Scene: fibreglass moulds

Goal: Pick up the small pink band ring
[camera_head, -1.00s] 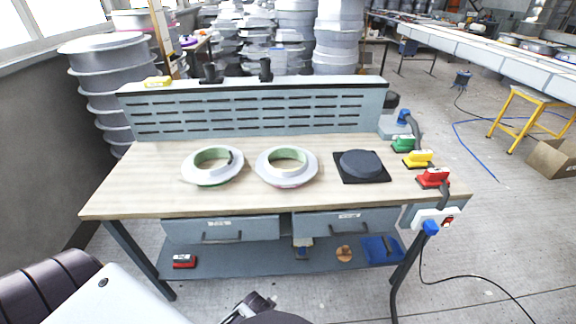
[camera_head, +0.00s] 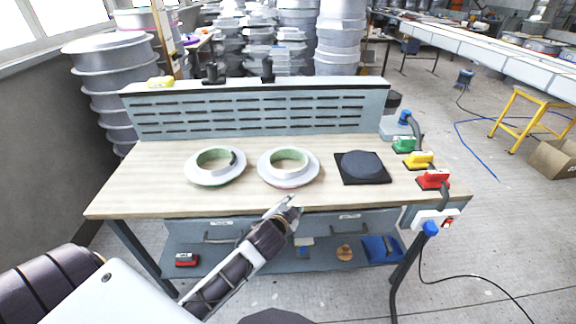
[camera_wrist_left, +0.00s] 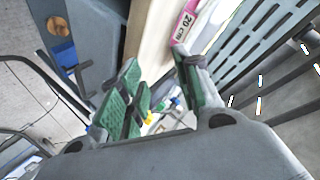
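A pink band marked "20 CM" (camera_wrist_left: 185,28) shows beyond the fingertips there; most of the ring is out of that view. My right gripper is not in view.
A similar ring with green colouring (camera_head: 215,179) lies to the left on the bench (camera_head: 135,190). A dark disc on a square plate (camera_head: 362,168) lies to the right. Green, yellow and red tools (camera_head: 433,180) line the right edge. A slotted panel (camera_head: 260,112) stands behind.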

